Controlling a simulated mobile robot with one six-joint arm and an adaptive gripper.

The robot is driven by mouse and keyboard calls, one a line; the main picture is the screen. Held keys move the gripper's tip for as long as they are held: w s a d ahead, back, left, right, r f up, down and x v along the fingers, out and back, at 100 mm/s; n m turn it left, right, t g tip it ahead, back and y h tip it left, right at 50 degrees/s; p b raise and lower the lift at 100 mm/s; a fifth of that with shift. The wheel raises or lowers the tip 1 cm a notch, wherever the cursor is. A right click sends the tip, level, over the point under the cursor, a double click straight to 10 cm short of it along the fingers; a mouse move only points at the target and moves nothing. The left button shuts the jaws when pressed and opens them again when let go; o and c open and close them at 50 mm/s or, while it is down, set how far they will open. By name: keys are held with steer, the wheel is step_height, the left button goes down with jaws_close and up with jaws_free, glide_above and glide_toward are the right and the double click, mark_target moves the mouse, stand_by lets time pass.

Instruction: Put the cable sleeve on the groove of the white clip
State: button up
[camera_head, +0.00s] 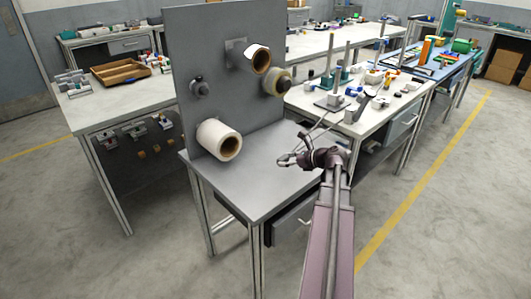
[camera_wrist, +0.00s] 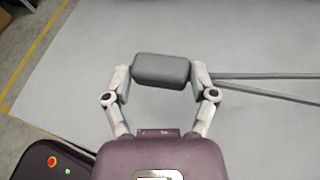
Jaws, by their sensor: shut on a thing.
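My gripper (camera_wrist: 161,75) is shut on a dark grey, rounded sleeve (camera_wrist: 158,68) in the wrist view, with one finger at each end of it. Two thin grey cables (camera_wrist: 265,77) run from beside the right finger to the right edge of that view. In the head view my gripper (camera_head: 287,159) is above the right part of the grey reel table; the sleeve is too small to make out there. Thin cables (camera_head: 318,126) rise behind my gripper toward the white bench. I cannot pick out the white clip with certainty in either view.
A grey upright panel (camera_head: 220,88) on the reel table (camera_head: 247,186) carries several film reels, including a large pale roll (camera_head: 218,140). A white bench (camera_head: 405,100) with posts and small parts stands behind my gripper. The reel table's front top is clear.

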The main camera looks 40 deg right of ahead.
steer(key=b, duration=0.2)
glide_above(267, 152)
steer(key=shift+f, duration=0.75)
steer(key=shift+f+b, duration=1.55)
steer(key=shift+f, duration=0.25)
steer(key=shift+f, duration=0.1)
steer(key=o, duration=1.1)
steer(key=shift+r, duration=0.2)
